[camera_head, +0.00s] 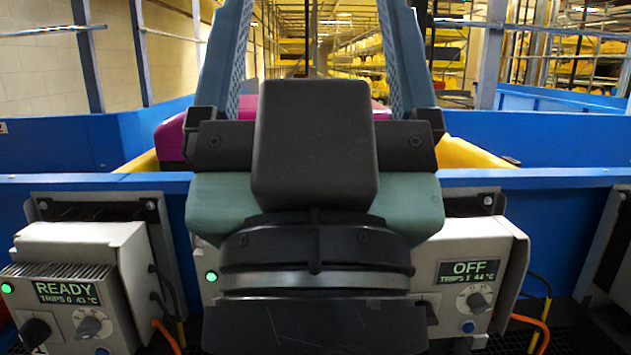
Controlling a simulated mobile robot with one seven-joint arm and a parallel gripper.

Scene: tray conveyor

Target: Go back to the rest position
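My gripper (315,25) fills the middle of the view, seen from behind, with its dark wrist and body low in the picture. Its two blue-grey ribbed fingers stand wide apart and run up to the top edge, where their tips are cut off. The rest position itself is not marked in view.
A blue rail (560,177) crosses the view. Behind it lie a magenta object (172,140) and a yellow surface (462,152), both partly hidden by my gripper. Grey control boxes reading READY (75,262) and OFF (478,250) hang in front. Metal posts rise on both sides.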

